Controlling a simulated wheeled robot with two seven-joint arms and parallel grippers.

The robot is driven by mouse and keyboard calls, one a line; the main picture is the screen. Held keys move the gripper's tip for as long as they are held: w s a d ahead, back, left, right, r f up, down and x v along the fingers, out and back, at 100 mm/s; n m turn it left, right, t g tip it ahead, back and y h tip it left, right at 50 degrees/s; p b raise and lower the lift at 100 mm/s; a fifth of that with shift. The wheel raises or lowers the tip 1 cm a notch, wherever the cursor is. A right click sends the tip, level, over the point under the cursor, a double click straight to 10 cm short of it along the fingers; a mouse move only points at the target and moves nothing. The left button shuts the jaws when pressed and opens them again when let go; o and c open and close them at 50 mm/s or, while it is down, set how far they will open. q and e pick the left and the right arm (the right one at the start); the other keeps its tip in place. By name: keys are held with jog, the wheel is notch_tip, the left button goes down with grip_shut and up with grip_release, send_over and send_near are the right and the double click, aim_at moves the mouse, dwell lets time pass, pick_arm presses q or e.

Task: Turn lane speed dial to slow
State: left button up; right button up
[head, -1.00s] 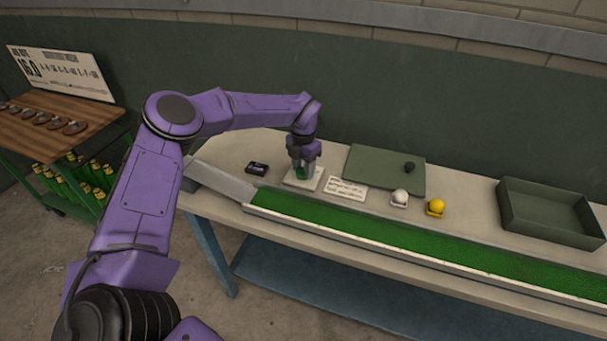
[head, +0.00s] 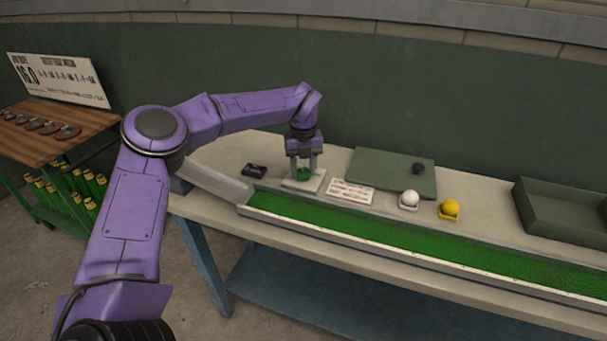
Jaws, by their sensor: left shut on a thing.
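The lane speed dial is a small green knob (head: 304,174) on a pale square plate (head: 303,186) on the table, behind the left end of the green turf lane (head: 380,240). My left gripper (head: 303,176) points down with one finger on each side of the knob, shut on it. The knob shows between the fingers. Its markings are too small to read. A white card with printed lines (head: 351,191) lies just right of the plate. My right gripper is not in view.
A small black device (head: 254,170) lies left of the plate. A green mat (head: 385,170) with a dark ball (head: 418,168), a white ball (head: 409,199), a yellow ball (head: 449,208) and an open green tray (head: 560,234) are to the right. A ramp (head: 215,182) meets the lane's left end.

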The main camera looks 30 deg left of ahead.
aim_at(304, 171)
pick_arm(q)
jog(key=shift+n+b, duration=0.7)
jog(key=shift+n, duration=0.3)
jog(key=o, duration=1.1)
jog(key=shift+c, duration=0.2)
notch_tip(304, 171, up, 10)
jog(key=shift+r, duration=0.25)
